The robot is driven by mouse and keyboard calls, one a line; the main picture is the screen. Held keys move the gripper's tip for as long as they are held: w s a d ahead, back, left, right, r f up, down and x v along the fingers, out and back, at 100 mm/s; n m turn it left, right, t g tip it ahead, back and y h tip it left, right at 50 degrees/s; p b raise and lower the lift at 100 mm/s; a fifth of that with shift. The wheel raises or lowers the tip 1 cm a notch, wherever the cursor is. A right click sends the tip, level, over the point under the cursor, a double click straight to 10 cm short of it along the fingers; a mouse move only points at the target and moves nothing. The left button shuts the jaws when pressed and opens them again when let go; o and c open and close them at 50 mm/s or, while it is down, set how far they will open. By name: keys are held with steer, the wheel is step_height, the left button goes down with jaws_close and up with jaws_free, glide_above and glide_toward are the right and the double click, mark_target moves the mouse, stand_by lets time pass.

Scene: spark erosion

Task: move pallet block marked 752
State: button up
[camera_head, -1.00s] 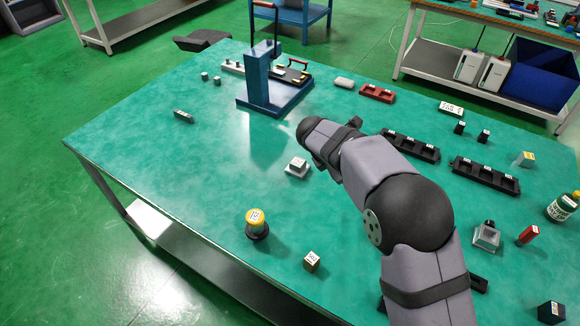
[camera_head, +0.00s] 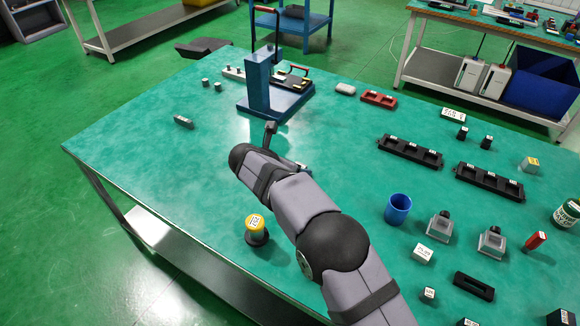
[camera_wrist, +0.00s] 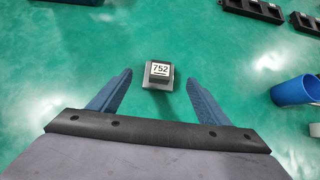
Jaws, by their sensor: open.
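The pallet block marked 752 (camera_wrist: 159,75) shows in the wrist view as a small grey block with a white label on top, on the green table. My gripper (camera_wrist: 158,88) is open, with one blue finger to the left of the block and one to the right. The block lies just beyond the fingertips, with gaps on both sides; nothing is held.
A blue press-like stand (camera_head: 262,85) stands behind. A blue cup (camera_head: 398,208), black racks (camera_head: 410,151) and grey fixtures (camera_head: 439,226) lie to the right. The table's left side is mostly clear.

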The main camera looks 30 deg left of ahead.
steer(key=shift+p+x, duration=0.6)
steer(key=shift+x, duration=3.05)
steer(key=c, duration=1.5)
steer(key=shift+d, duration=0.15)
steer(key=shift+d+r+p, duration=0.15)
steer(key=shift+d+p, duration=1)
steer(key=shift+d, duration=0.25)
steer(key=d+b, duration=0.1)
steer(key=d, duration=0.3)
steer(key=d+b, duration=0.2)
steer(key=d, duration=0.3)
steer(key=d+b, duration=0.2)
steer(key=d, duration=0.3)
steer(key=shift+d+f, duration=0.1)
steer(key=shift+f, duration=0.15)
steer(key=shift+d+r+b, duration=0.15)
steer(key=shift+d+b, duration=0.5)
steer(key=shift+d, duration=0.65)
